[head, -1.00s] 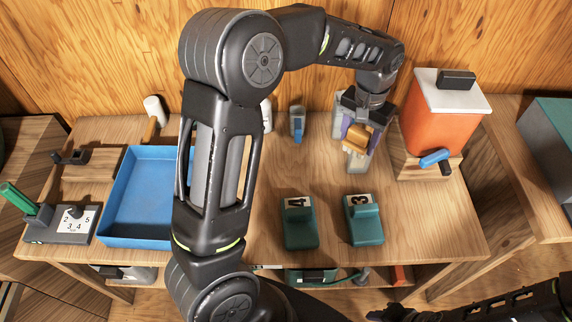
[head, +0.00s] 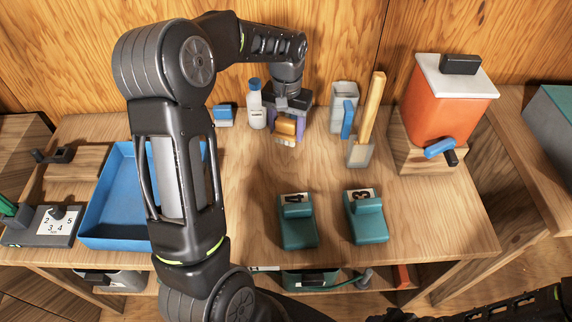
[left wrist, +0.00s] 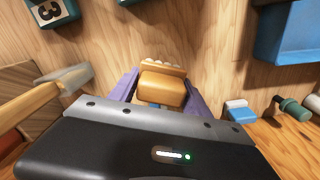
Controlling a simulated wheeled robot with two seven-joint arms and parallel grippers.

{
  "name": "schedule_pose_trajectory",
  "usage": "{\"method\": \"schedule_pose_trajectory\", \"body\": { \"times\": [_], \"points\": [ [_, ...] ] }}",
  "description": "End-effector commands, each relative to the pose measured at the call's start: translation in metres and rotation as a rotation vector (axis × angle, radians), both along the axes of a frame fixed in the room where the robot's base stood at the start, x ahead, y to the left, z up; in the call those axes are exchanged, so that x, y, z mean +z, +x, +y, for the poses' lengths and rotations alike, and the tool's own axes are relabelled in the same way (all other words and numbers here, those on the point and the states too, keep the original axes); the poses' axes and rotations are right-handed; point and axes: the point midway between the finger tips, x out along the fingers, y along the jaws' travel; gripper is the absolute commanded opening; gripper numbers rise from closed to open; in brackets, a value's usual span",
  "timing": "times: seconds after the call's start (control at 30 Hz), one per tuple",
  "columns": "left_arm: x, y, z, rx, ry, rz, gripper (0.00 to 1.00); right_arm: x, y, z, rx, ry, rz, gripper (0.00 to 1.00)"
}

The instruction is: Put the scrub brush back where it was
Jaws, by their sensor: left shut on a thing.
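The scrub brush (head: 286,127) is an orange-brown wooden block with pale bristles. My left gripper (head: 289,120) is shut on it, with its purple fingers on either side. In the head view it is at the back middle of the table, just right of a white bottle with a blue cap (head: 255,106). In the left wrist view the brush (left wrist: 163,88) sits between the fingers, bristles facing away from the camera. I cannot tell whether the bristles touch the table. My right arm shows at the lower right, but its jaws are not clear.
A grey holder (head: 344,95) and a wooden-handled tool (head: 371,108) stand to the right. An orange dispenser (head: 440,105) is beyond. Teal blocks marked 4 (head: 297,226) and 3 (head: 367,222) lie in front. A blue tray (head: 112,205) is left. The middle tabletop is clear.

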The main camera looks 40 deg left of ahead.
Motion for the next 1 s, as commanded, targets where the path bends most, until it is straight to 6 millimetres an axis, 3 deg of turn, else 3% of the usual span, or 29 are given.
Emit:
{"method": "schedule_pose_trajectory", "body": {
  "times": [0.17, 0.47, 0.83, 1.0],
  "points": [
    [-0.011, 0.0, 0.0, -0.001, 0.0, 0.004, 0.23, 0.002, 0.0, 0.0, 0.0, 0.0, 0.0, 0.36],
    [-0.059, 0.0, 0.0, 0.0, -0.001, 0.003, 0.23, 0.008, 0.0, 0.0, 0.0, 0.0, 0.0, 0.36],
    [-0.065, 0.0, 0.0, 0.0, -0.001, 0.002, 0.23, 0.008, 0.0, 0.0, 0.0, 0.0, 0.0, 0.36],
    [-0.086, -0.001, -0.001, -0.001, 0.0, 0.004, 0.23, 0.012, 0.0, 0.0, 0.0, -0.001, 0.001, 0.36]
  ]
}}
